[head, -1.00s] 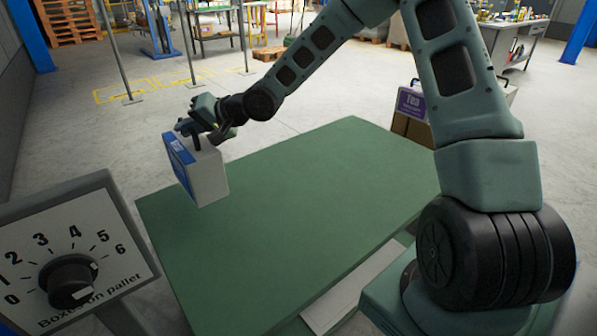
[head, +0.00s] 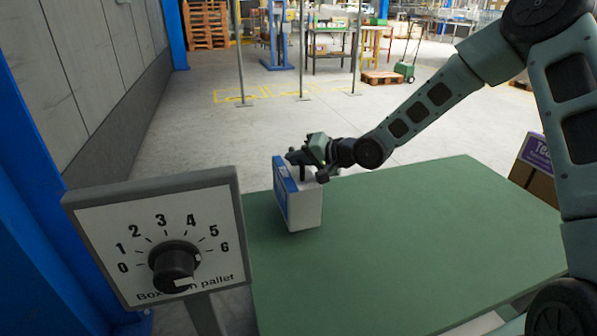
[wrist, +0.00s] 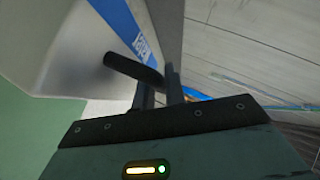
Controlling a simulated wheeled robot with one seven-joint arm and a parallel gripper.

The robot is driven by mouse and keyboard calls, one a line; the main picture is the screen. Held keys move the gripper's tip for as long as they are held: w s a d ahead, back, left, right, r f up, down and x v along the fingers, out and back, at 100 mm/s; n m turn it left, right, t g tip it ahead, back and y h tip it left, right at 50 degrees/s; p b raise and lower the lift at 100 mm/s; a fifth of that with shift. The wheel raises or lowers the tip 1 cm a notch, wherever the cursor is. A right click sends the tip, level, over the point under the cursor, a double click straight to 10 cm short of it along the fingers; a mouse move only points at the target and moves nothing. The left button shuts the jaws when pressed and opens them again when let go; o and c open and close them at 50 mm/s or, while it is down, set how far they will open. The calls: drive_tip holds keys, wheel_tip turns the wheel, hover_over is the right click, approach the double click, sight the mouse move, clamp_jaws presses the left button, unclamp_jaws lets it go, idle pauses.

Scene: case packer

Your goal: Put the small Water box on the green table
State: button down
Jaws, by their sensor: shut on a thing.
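A small white box with a blue side (head: 304,206) hangs upright in my gripper (head: 304,170) in the head view. My gripper is shut on the box's upper part. The box is over the left part of the green table (head: 400,235); I cannot tell whether its bottom touches the top. In the wrist view the box (wrist: 60,45) fills the upper left, with a blue band and blurred white lettering too small to read. The fingers (wrist: 150,85) are at its edge.
A dial sign (head: 165,240) numbered 0 to 6 stands at the table's left front. A purple-labelled Tea box (head: 537,150) is beyond the right edge. The rest of the tabletop is clear. Thin posts (head: 300,60) stand on the floor behind.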

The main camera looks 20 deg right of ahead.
sight(290, 170)
wheel_tip(290, 170, down, 3)
drive_tip(key=shift+b, duration=0.3)
drive_tip(key=c, duration=1.5)
unclamp_jaws()
drive_tip(key=shift+f, duration=0.15)
drive_tip(key=shift+o, duration=0.2)
